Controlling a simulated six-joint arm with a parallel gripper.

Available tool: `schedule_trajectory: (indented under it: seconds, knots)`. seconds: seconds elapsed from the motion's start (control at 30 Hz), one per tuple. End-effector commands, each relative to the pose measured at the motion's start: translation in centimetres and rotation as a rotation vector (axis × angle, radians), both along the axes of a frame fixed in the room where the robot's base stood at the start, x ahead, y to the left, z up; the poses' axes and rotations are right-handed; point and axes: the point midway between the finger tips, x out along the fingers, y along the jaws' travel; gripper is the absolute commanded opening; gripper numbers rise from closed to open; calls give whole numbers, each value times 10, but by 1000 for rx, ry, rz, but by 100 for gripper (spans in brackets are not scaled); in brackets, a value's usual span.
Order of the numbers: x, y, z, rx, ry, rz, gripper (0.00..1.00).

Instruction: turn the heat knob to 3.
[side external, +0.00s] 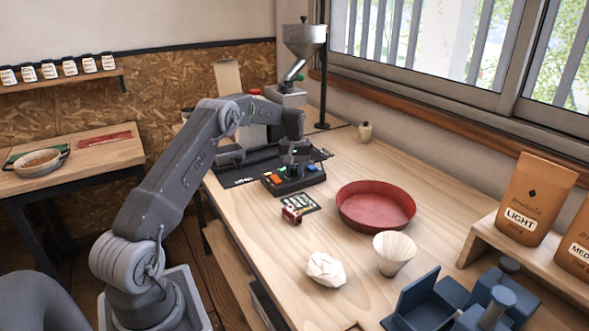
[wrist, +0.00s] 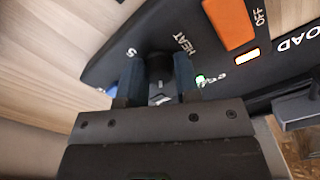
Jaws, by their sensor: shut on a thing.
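The heat knob (wrist: 157,66) is a dark round knob on a black control panel (wrist: 112,62), beside the white HEAT label. My gripper (wrist: 158,78) is shut on the knob, with one blue-grey finger on each side of it. A "5" mark shows left of the knob; smaller marks right of it are partly hidden and unreadable. I cannot tell which number the knob points to. A green light (wrist: 200,79) glows beside the right finger. In the side view my gripper (side external: 294,160) points down over the panel (side external: 297,183), and the knob is hidden there.
An orange switch (wrist: 230,22) marked OFF sits near the knob. A red tray (side external: 376,207), paper filter (side external: 394,254), crumpled paper (side external: 326,269) and small red object (side external: 292,215) lie nearer the camera. A metal hopper (side external: 304,38) stands behind. Bare tabletop lies around the crumpled paper.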

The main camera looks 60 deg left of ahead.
Motion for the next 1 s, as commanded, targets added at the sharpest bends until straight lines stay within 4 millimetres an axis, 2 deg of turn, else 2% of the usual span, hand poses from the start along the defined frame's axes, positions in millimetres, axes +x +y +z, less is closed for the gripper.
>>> schedule_trajectory:
  seconds: [0.7, 1.0]
  knots:
    - [1, 1, 1, 3, -4, -637, 6]
    - [1, 1, 1, 5, -5, -826, 6]
